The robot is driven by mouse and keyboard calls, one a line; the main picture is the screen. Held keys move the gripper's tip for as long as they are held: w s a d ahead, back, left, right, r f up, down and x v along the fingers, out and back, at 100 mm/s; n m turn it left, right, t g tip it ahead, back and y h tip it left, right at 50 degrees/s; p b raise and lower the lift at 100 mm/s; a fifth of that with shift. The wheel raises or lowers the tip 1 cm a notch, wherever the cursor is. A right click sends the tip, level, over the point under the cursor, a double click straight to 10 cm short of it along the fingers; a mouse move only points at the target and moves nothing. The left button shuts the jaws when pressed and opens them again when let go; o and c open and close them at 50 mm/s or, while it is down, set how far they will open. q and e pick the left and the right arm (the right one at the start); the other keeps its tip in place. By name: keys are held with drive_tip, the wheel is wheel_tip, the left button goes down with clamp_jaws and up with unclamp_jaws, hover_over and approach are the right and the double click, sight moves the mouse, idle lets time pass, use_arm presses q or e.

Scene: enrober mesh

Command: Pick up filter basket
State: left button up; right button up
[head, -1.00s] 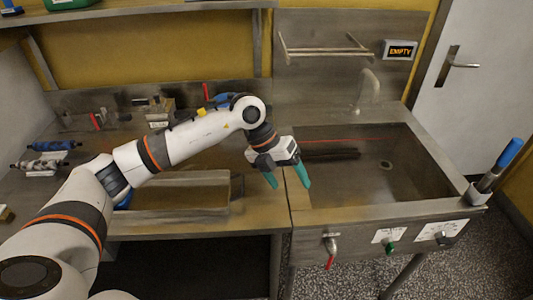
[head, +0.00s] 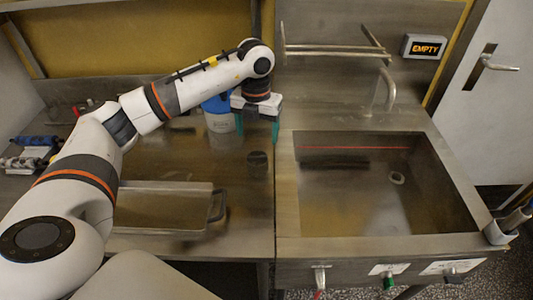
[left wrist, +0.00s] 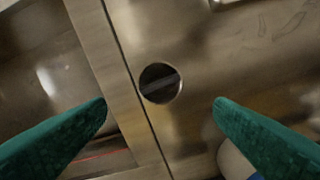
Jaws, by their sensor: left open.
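A small dark round cup, which looks like the filter basket (head: 257,163), stands on the steel counter left of the sink. In the left wrist view its round open top (left wrist: 160,83) shows from above, between the two green fingers in the picture. My left gripper (head: 258,134) is open and points down, with its fingertips just above the basket in the head view. The left wrist view shows the fingers (left wrist: 160,101) wide apart with nothing held. I cannot tell the exact height of the fingertips over the basket. My right gripper is not in view.
A blue and white container (head: 220,118) stands just left of the gripper. A steel tray with a handle (head: 217,205) lies nearer the front. The sink (head: 385,215) is to the right, with a faucet (head: 386,92) behind it. A rack (head: 335,52) hangs above.

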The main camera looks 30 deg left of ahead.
sight(257, 160)
use_arm(q)
drive_tip(key=f, duration=0.2)
drive_tip(key=s+f+p, duration=0.1)
drive_tip(key=f, duration=0.2)
drive_tip(key=shift+s, duration=0.1)
drive_tip(key=shift+f+p, duration=0.3)
drive_tip(key=shift+f, duration=0.1)
drive_tip(key=shift+w+f, duration=0.2)
drive_tip(key=shift+f, duration=0.1)
wheel_tip(257, 160, down, 4)
drive_tip(key=shift+d+f+p, duration=0.1)
drive_tip(key=shift+f+p, duration=0.05)
drive_tip(key=shift+p, duration=0.85)
drive_tip(key=shift+f, duration=0.35)
drive_tip(key=shift+w, duration=0.1)
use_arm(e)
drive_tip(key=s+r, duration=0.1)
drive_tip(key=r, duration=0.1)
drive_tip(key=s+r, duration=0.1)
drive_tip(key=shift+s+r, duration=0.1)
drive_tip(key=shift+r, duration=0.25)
use_arm(q)
drive_tip(key=shift+c, duration=0.6)
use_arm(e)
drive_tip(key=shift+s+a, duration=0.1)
use_arm(q)
drive_tip(key=c, duration=0.9)
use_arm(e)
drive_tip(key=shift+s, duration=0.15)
